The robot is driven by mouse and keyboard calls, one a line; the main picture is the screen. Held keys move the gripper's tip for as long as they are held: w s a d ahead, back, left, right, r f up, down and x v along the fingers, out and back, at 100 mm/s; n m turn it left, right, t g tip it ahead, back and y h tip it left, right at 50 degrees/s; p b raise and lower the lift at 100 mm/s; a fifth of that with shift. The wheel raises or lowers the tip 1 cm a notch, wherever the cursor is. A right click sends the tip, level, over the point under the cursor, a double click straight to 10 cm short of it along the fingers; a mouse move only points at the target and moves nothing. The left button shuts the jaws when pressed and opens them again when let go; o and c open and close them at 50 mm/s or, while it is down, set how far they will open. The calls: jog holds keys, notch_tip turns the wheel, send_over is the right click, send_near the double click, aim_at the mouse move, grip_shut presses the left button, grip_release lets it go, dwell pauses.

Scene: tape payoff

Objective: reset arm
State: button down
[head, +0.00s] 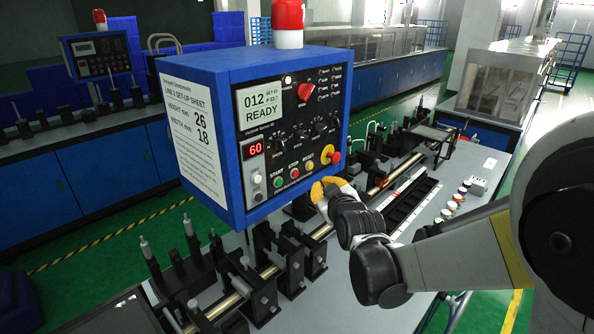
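My arm comes in from the right edge and reaches toward the lower right corner of a blue control box (262,130). My gripper (327,188) is at the arm's far end, near that corner; yellow-orange shows there. The fingers are too small and partly hidden, so I cannot tell whether they are open or shut, or whether they touch the box. The box front has a display reading "012 READY", a red "60" readout, a red selector (306,91), a green START button (278,183) and a red-and-yellow knob (331,157).
A machine bench with shafts and black brackets (290,260) runs below the box. Small coloured-top items (460,197) stand on the grey bench top at right. A set-up sheet (190,140) is on the box's left side. Green floor (130,245) lies at left; similar stations stand behind.

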jog(key=s+d+f+m+g+h+b, duration=0.1)
jog(key=s+d+f+m+g+b, duration=0.1)
jog(key=s, duration=0.9)
jog(key=s+d+f+m+g+b, duration=0.2)
jog(key=s+d+f, duration=0.3)
jog(key=s, duration=0.6)
jog(key=s+d+f+m+g+h+b, duration=0.1)
jog(key=s+d+f+m+g+b, duration=0.2)
jog(key=s, duration=0.8)
jog(key=shift+d+f+g+h+b, duration=0.3)
jog(key=shift+d+f+g+b, duration=0.2)
jog(key=shift+d+f+b, duration=0.35)
jog(key=shift+a+f, duration=0.1)
jog(key=shift+a, duration=0.1)
